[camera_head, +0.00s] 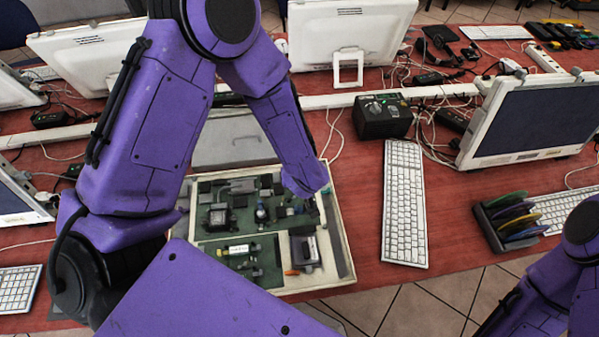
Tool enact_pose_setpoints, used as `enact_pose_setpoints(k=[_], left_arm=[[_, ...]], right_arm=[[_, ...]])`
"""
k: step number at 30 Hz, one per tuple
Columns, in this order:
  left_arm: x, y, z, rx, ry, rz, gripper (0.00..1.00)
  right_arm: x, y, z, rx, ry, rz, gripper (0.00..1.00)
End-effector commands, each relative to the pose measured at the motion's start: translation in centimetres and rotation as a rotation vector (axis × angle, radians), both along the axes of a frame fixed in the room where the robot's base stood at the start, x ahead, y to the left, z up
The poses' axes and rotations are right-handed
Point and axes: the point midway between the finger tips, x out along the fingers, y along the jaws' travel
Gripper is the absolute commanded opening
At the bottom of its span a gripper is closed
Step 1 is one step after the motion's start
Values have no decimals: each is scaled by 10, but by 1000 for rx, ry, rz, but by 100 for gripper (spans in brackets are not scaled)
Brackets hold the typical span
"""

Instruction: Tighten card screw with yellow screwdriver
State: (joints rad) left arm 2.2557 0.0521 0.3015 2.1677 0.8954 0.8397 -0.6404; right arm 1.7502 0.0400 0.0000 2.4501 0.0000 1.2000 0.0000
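An open case (345,240) with a pale rim lies on the red table, with a dark green board and many small parts inside. A small pale yellow-green piece (238,249) lies in its lower left compartment; I cannot tell whether it is the card. A small orange piece (292,272) lies beside a grey block (305,248) at lower right. I cannot make out a yellow screwdriver or a screw. My purple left arm reaches over the case, its wrist end above the upper right part. Its fingers are hidden or too small to read. Only my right arm's links show, at lower right.
A white keyboard (404,203) stands right of the case, with a black box (382,116) behind it. A rack of coloured discs (510,218) and a monitor (530,120) stand further right. Cables lie along the back. The table's front edge is close to the case.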

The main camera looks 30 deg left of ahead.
Motion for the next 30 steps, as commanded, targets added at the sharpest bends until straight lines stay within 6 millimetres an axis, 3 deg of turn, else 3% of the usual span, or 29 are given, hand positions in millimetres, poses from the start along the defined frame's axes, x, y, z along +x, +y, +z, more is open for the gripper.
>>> enact_pose_setpoints(k=[29, 30], left_arm=[[0, 0, -8, 0, -1, 1, 39], [0, 0, -9, 0, -1, 1, 33]], right_arm=[[0, 0, 0, 0, 0, 0, 27], [0, 0, 0, 0, 0, 0, 27]])
